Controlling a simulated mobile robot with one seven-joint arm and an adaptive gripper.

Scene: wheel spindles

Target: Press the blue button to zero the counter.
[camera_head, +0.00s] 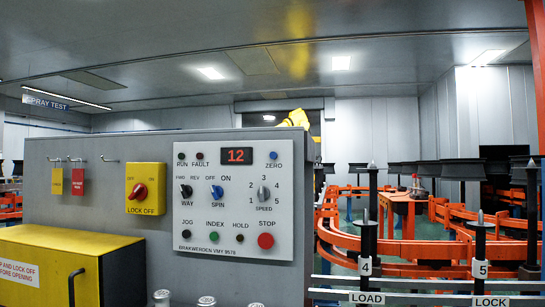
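The control panel (290,195) is a light grey plate on a grey cabinet, in the middle of the head view. The small blue button (273,155), with ZERO printed below it, is at the panel's upper right. The counter (236,155) is a dark display to its left and shows 12 in red digits. My gripper is not in view, so its place relative to the button cannot be told.
The panel also holds a red STOP button (265,240), a green INDEX button (214,237) and several knobs. A yellow lock-off switch (145,189) is left of it. A yellow box (60,255) stands lower left. Numbered spindles and an orange track (400,248) are right.

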